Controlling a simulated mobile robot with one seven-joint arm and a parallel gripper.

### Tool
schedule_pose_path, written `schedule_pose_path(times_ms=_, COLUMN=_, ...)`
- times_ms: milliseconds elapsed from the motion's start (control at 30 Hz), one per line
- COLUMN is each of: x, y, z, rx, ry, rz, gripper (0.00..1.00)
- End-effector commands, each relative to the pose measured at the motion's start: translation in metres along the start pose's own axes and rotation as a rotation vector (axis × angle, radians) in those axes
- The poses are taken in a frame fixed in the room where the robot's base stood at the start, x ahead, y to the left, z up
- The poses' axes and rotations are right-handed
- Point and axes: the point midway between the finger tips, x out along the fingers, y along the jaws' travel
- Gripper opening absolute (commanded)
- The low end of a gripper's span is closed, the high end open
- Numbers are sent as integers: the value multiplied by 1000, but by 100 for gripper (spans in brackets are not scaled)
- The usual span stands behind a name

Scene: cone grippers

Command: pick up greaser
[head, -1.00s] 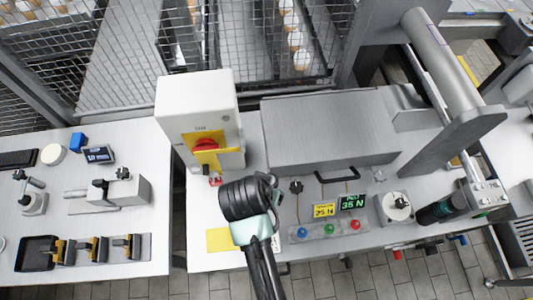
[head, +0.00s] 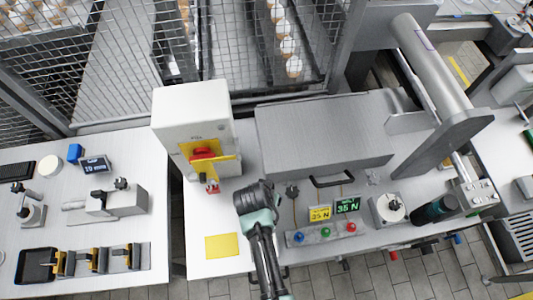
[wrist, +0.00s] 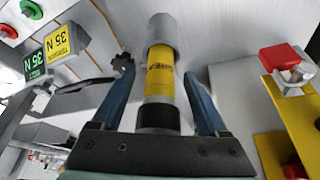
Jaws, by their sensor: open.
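A cylinder with a yellow label, grey top and black lower end, seemingly the greaser (wrist: 160,75), shows in the wrist view. It stands between the two blue fingers of my gripper (wrist: 158,90), with a visible gap on each side. My gripper is open and not clamped on it. In the head view my wrist (head: 258,205) is over the middle bench, left of the button strip. The fingers and this cylinder are hidden under it there.
A white box with a red switch (head: 203,153) stands left of my wrist, above a yellow sheet (head: 222,245). A button strip (head: 325,234), a 35 N display (head: 347,205) and a grey housing (head: 325,140) lie to the right. A dark bottle (head: 430,211) lies farther right.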

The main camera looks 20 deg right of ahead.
Motion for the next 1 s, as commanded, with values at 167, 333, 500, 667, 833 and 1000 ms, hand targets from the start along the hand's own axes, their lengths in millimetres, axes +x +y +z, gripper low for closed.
schedule_pose_path(times_ms=167, x=7, y=0, z=0, rx=0, ry=0, rz=0, gripper=77)
schedule_pose_path(times_ms=333, x=7, y=0, z=0, rx=0, ry=0, rz=0, gripper=77)
schedule_pose_path(times_ms=500, x=7, y=0, z=0, rx=0, ry=0, rz=0, gripper=50)
schedule_pose_path(times_ms=667, x=7, y=0, z=0, rx=0, ry=0, rz=0, gripper=21)
schedule_pose_path(times_ms=833, x=7, y=0, z=0, rx=0, ry=0, rz=0, gripper=0)
schedule_pose_path(times_ms=1000, x=6, y=0, z=-1, rx=0, ry=2, rz=-1, gripper=0)
